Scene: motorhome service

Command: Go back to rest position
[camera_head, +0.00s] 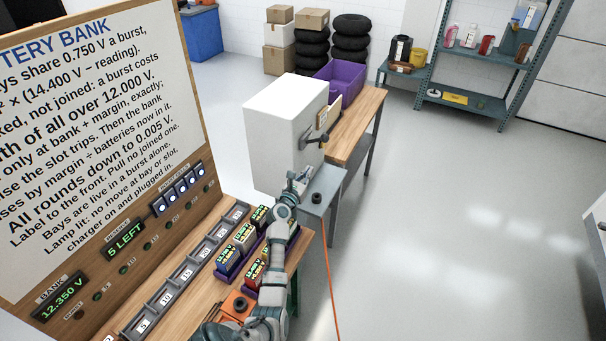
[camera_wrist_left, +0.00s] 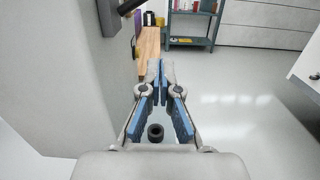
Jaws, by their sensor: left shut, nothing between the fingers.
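My left gripper (camera_head: 293,185) is at the end of my left arm, in front of the white cabinet and above the small grey stand. In the left wrist view its two blue-padded fingers (camera_wrist_left: 160,72) meet at the tips, with nothing between them. A black round knob-like piece (camera_wrist_left: 155,132) shows below the fingers. It also shows on the grey stand (camera_head: 316,198) in the head view. My right gripper is not in view.
The white cabinet (camera_head: 275,130) with a dark handle stands close to my left gripper. Battery packs (camera_head: 243,237) and a numbered slot row (camera_head: 207,250) lie on the wooden bench below the sign board (camera_head: 85,110). Floor at right (camera_head: 460,220) is clear.

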